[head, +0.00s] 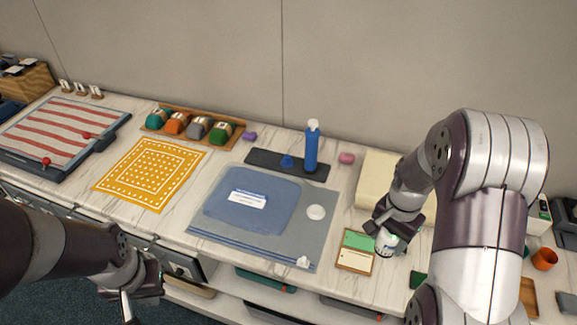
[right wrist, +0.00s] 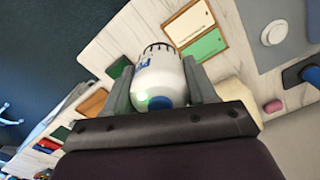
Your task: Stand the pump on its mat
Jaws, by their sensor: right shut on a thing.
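My right gripper (head: 382,224) is shut on a white container with a dark label band (head: 386,243), near a small green-and-cream board. The right wrist view shows this container (right wrist: 158,82) between both fingers, with a blue round end and dark ribs on the other. Whether it touches the counter is unclear. A tall blue bottle with a white top (head: 311,148) stands upright on a dark strip tray (head: 262,159); I cannot tell which one is the pump. A grey mat (head: 310,235) carries a blue pouch (head: 265,213) and a white disc (head: 316,212). My left gripper (head: 140,298) is low at front left.
The green-and-cream board (head: 355,251) lies left of the held container. A yellow patterned cloth (head: 150,174), a row of coloured domes (head: 198,128) and a striped board (head: 65,134) lie left. A cream box (head: 375,178) and pink item (head: 346,158) are behind.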

